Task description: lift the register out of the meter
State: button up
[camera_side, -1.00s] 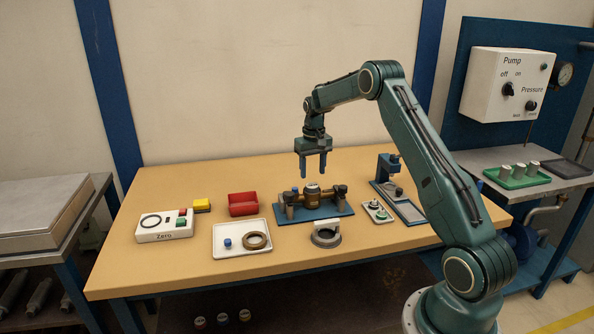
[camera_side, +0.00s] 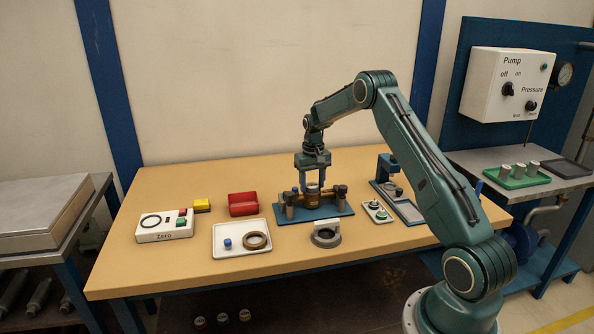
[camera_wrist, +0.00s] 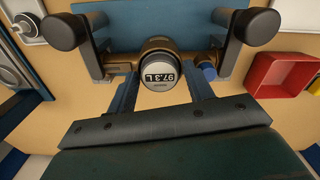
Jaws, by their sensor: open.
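The brass meter (camera_side: 316,201) sits clamped on a blue fixture plate (camera_side: 338,209) on the bench. In the side view the register (camera_side: 312,187) shows small between the fingers. My gripper (camera_side: 313,185) is open and points down over the meter, its fingers low around the register. In the wrist view the gripper fingers (camera_wrist: 160,92) stand on both sides of the register, with visible gaps. Contact cannot be told.
Dark clamp posts (camera_wrist: 258,28) stand either side of the meter. A red bin (camera_side: 243,204) is behind left.

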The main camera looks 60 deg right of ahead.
aim_at(312, 185)
jog(key=c, duration=0.8)
jog(key=shift+o, duration=0.2)
jog(key=shift+r, duration=0.15)
notch_tip(312, 185, up, 20)
dwell(0.7)
